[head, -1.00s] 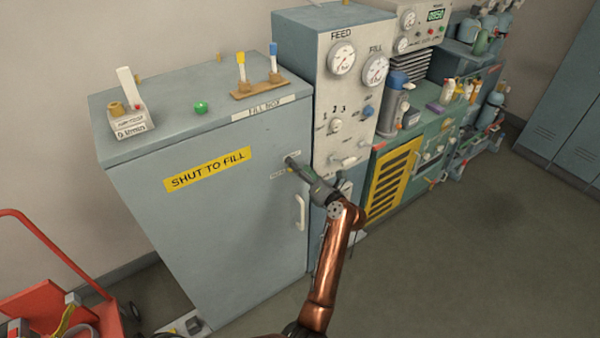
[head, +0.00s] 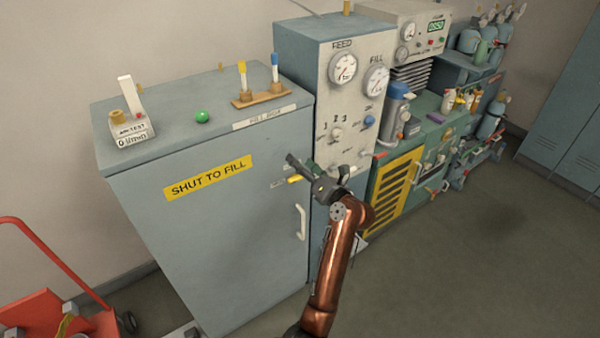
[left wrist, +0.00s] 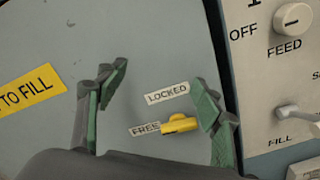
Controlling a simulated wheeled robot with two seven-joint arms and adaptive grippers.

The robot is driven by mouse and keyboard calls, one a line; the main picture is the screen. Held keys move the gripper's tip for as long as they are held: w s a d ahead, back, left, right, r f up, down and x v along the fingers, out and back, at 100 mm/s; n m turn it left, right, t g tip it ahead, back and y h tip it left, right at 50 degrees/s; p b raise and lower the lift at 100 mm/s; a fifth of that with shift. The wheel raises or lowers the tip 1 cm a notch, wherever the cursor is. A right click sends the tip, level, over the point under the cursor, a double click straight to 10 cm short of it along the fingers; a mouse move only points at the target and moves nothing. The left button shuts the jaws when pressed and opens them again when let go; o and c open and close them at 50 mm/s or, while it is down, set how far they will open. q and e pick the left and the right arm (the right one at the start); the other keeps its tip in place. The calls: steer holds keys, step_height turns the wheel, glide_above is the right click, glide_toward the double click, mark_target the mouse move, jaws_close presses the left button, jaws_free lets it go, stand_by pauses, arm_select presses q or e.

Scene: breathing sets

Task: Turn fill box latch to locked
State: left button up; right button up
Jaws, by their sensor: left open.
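The grey fill box (head: 215,235) has a small yellow latch (head: 294,179) near the upper right of its front. In the left wrist view the yellow latch (left wrist: 180,124) lies nearly level beside the FREE label (left wrist: 145,129). The LOCKED label (left wrist: 167,93) is just above it. My left gripper (head: 303,167) is open in front of the door by the latch. In the left wrist view its green-padded fingers (left wrist: 160,85) are spread on either side of the labels, the right finger close to the latch. It holds nothing. My right gripper is not in view.
A white door handle (head: 301,222) is below the latch. The panel with gauges and knobs (head: 345,110) stands directly to the right. Its FEED knob (left wrist: 292,18) shows close by in the wrist view. A red cart (head: 50,310) is at lower left. The floor at right is clear.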

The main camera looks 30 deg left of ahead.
mark_target(297, 180)
arm_select(q)
steer(key=s+d+f+n+b, duration=0.2)
steer(key=d+f+n, duration=0.35)
steer(key=f, duration=0.35)
steer(key=shift+n, duration=0.35)
steer(key=x, duration=0.4)
steer(key=b+x, duration=0.1)
steer(key=x, duration=0.3)
steer(key=shift+s+f, duration=0.15)
steer(key=shift+s, duration=0.1)
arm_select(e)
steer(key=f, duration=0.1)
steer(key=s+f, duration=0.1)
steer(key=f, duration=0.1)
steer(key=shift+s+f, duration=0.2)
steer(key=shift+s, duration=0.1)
arm_select(q)
steer(key=shift+c, duration=0.3)
steer(key=c, duration=1.1)
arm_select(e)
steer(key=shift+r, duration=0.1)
